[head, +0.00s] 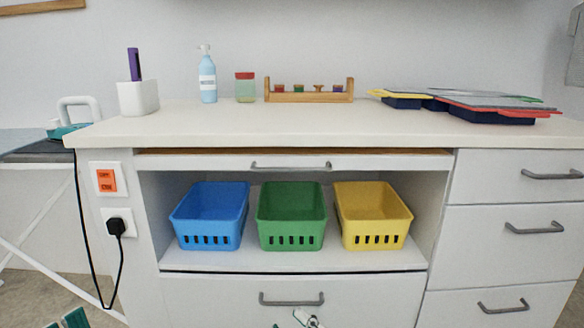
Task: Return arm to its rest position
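Teal parts (74,318) at the bottom left edge look like the fingertips of my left gripper; most of it is cut off by the frame. A small white and grey part (307,318) at the bottom centre, in front of the lower drawer, looks like part of my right gripper or arm. Its fingers cannot be made out. Nothing held shows in either. Both are low in the view, below the open shelf and the countertop.
A white counter (300,126) spans the view. Its open shelf holds a blue basket (209,216), a green basket (292,216) and a yellow basket (373,216). Drawer handles (292,299) stick out. A black cord (84,240) hangs at the left beside an ironing board (30,150).

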